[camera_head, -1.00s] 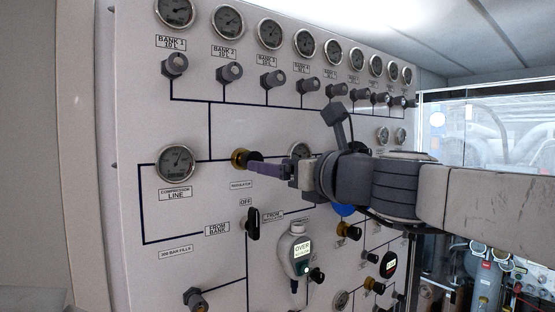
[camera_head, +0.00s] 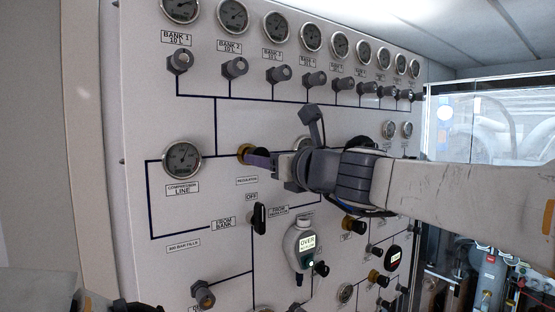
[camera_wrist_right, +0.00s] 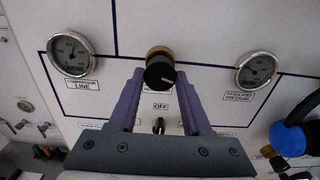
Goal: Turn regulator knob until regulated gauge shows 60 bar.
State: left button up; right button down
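The regulator knob (camera_wrist_right: 160,74), black with a white mark on a brass collar, is on the panel between my right gripper's purple fingers (camera_wrist_right: 159,76). A small gap shows on each side of it, so the gripper looks open around it. In the head view the right gripper (camera_head: 262,160) reaches the knob's brass collar (camera_head: 244,153) from the right and hides most of the knob. The regulated pressure gauge (camera_wrist_right: 257,73) is right of the knob; its reading is too small to tell. In the head view it is partly hidden (camera_head: 302,143). Dark parts at bottom left may belong to my left arm.
The compressor line gauge (camera_head: 181,160) is left of the knob, and a black selector handle (camera_head: 259,218) is below it. A row of bank gauges (camera_head: 275,27) and valve knobs (camera_head: 235,68) runs above. A handheld meter (camera_head: 299,246) hangs lower down.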

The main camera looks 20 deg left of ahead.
jog(key=shift+n, duration=0.3)
jog(key=n+b, duration=0.4)
jog(key=n, duration=0.3)
jog(key=shift+n, duration=0.4)
dwell(0.4)
jog(key=shift+c, duration=1.8)
grip_release()
jog(key=shift+d, duration=0.1)
jog(key=b+v, duration=0.3)
jog(key=v, duration=0.7)
jog(key=shift+b, duration=0.35)
jog(key=shift+s+d, duration=0.1)
jog(key=shift+d, duration=0.05)
